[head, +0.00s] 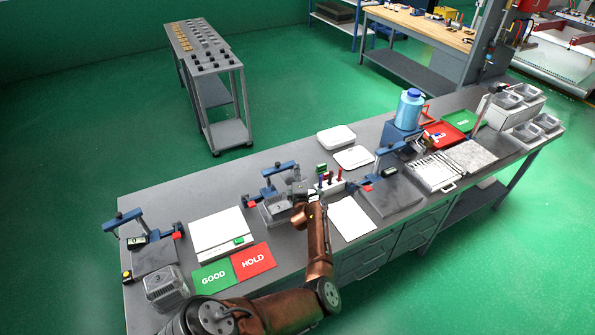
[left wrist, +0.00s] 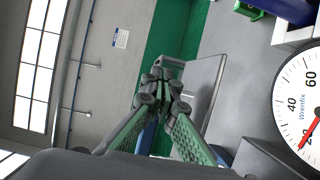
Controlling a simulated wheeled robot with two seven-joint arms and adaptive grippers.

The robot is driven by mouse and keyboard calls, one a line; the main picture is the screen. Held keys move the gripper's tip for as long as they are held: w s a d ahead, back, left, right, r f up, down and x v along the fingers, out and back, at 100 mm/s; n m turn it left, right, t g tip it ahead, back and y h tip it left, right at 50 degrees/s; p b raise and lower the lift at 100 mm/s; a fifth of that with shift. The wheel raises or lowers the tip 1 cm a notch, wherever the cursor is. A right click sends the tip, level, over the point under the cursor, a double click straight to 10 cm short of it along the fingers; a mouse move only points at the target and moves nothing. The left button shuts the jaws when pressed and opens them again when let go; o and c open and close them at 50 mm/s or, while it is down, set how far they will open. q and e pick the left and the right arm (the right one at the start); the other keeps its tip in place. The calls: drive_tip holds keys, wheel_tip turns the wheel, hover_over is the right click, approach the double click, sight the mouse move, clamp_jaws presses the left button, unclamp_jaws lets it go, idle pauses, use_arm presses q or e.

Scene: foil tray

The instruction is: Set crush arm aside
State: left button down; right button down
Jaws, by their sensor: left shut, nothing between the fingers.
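My left gripper (head: 298,188) is at the right side of the middle blue-armed fixture (head: 280,168), above the bench. In the left wrist view its fingers (left wrist: 163,85) come together at the tips with nothing between them. A round white dial with a red needle (left wrist: 306,95) is close on the right of that view. A blue part (left wrist: 147,138) shows partly behind the fingers. The fixture has a blue bar across its top and a grey, tray-like lower part (head: 275,210). The picture does not settle which bar is the crush arm, or whether the gripper touches it. My right gripper is not in view.
Green GOOD (head: 213,276) and red HOLD (head: 253,261) mats lie left of my arm. Another blue-armed fixture (head: 125,216) stands at the left end, and one (head: 392,149) to the right. A white sheet (head: 352,219) lies right of my gripper. A clear container (head: 165,287) stands front left.

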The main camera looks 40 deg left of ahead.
use_arm(q)
drive_tip(key=shift+a+r, duration=0.15)
drive_tip(key=shift+r, duration=0.15)
drive_tip(key=shift+s+d+f, duration=0.15)
drive_tip(key=shift+d, duration=0.05)
drive_tip(key=v, duration=0.7)
drive_tip(key=shift+d, duration=0.2)
drive_tip(key=shift+f, duration=0.1)
drive_tip(key=shift+a, duration=0.1)
